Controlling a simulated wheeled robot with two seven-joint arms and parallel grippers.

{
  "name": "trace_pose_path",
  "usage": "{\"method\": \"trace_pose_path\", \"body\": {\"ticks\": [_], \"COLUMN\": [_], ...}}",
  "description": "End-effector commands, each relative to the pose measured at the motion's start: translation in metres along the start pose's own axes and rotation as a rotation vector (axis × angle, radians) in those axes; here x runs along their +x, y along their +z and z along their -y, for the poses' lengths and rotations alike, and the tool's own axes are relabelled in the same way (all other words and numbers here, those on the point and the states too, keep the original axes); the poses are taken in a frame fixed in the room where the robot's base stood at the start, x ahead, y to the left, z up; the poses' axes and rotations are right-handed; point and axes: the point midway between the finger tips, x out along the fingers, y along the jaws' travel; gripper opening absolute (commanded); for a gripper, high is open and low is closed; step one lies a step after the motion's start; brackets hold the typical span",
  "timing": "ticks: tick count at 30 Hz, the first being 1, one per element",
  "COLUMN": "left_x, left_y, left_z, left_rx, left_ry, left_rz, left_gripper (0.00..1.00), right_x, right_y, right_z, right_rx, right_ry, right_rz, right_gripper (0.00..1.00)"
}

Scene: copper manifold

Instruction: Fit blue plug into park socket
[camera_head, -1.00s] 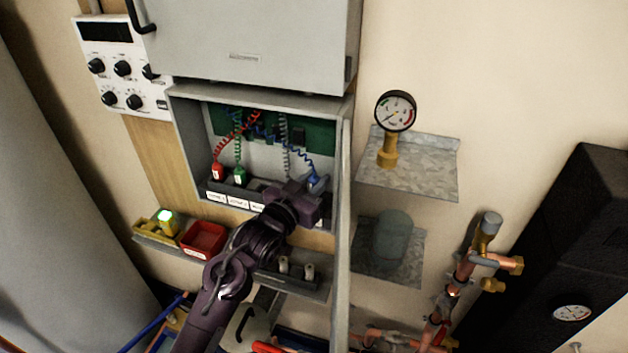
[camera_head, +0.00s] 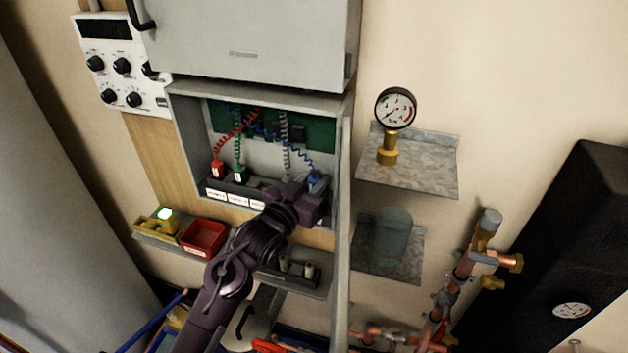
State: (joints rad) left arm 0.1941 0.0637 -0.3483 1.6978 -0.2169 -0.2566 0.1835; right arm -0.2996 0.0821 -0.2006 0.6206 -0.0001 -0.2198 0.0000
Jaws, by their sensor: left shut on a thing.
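The blue plug (camera_head: 316,180) is at the right end of the socket row inside the open grey box, with its coiled blue cord running up left. My left gripper (camera_head: 312,190) is shut on it, reaching in from below. The gripper hides the plug's lower end, so I cannot tell whether it is in a socket. A red plug (camera_head: 217,169) and a green plug (camera_head: 240,173) stand upright at the left of the row. White labels (camera_head: 237,198) run along the front; the right-hand ones are hidden by my arm. My right gripper is not in view.
The box's side wall (camera_head: 342,200) stands close to the right of my left gripper. A gauge (camera_head: 396,108) and a grey cylinder (camera_head: 393,236) stand on shelves further right. A red bin (camera_head: 203,238) and a yellow device (camera_head: 160,222) sit lower left. Copper pipes (camera_head: 449,290) are lower right.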

Motion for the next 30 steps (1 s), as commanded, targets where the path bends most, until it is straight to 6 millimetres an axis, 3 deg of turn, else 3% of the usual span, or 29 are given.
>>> {"method": "trace_pose_path", "body": {"ticks": [22, 23, 28, 30], "left_x": [0.0, 0.0, 0.0, 0.0], "left_y": [0.016, 0.015, 0.015, 0.015], "left_z": [0.0, 0.0, 0.0, 0.0], "left_rx": [0.0, 0.0, 0.0, 0.0], "left_ry": [0.0, 0.0, 0.0, 0.0], "left_rz": [0.0, -0.001, 0.0, 0.0], "left_gripper": [0.02, 0.26, 0.48, 0.49], "right_x": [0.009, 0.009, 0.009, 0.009], "right_y": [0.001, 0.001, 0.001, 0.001], "right_z": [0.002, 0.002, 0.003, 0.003], "right_rx": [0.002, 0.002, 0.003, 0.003], "right_ry": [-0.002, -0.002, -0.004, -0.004], "right_rz": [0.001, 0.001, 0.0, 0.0], "right_gripper": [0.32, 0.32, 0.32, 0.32]}}
